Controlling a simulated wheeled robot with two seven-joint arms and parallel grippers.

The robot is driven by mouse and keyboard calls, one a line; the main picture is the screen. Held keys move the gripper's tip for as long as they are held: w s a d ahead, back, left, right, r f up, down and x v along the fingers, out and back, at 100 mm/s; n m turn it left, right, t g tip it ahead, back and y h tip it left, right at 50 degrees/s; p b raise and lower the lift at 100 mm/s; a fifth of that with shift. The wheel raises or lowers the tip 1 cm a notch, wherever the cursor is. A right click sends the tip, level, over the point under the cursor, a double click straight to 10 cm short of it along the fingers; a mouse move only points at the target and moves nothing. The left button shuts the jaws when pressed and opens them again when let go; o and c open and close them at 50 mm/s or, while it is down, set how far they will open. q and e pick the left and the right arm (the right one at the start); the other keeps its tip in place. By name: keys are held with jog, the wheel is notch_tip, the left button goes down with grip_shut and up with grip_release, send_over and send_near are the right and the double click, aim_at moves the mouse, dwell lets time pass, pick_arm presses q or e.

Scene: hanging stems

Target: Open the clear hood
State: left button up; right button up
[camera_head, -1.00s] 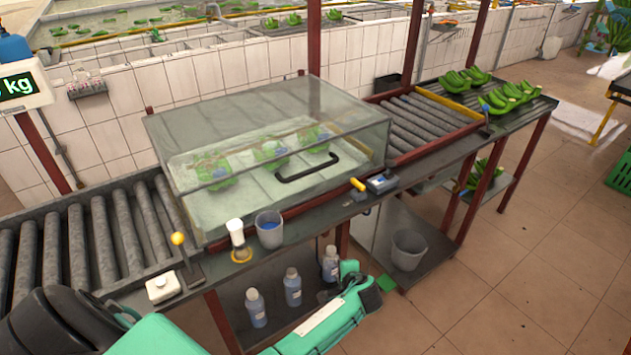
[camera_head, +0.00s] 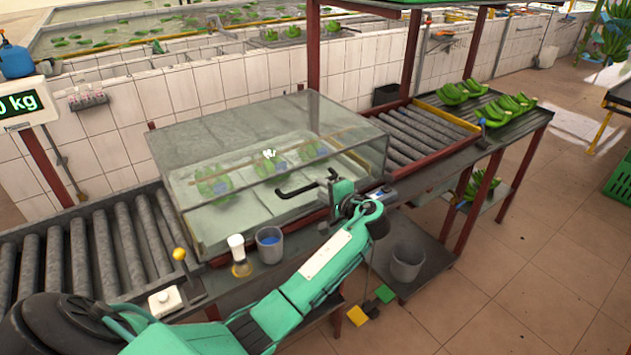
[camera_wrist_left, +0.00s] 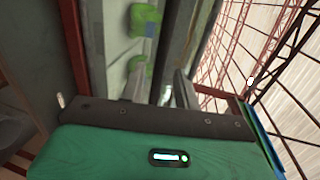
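The clear hood (camera_head: 235,135) is a box of see-through panels over the conveyor, and it looks closed. Green banana bunches (camera_head: 212,184) show inside it. A black bar handle (camera_head: 293,190) is on its front face. My left gripper (camera_head: 331,182) is at the front of the hood, by the handle's right end, and partly covers that end. In the left wrist view, its fingers (camera_wrist_left: 176,93) point away toward pale panels and green shapes. I cannot tell how far apart the fingers are or whether they touch the handle. My right gripper is not in view.
A white-capped bottle (camera_head: 238,255) and a grey cup (camera_head: 269,244) stand on the ledge left of my left arm. A yellow-knobbed lever (camera_head: 180,255) stands farther left. A grey bucket (camera_head: 407,262) is below. Rollers (camera_head: 415,130) run right of the hood.

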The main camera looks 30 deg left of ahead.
aim_at(316, 185)
pick_arm(q)
jog(key=shift+p+x, duration=0.35)
jog(key=shift+x, duration=1.8)
jog(key=shift+c, duration=0.4)
grip_shut()
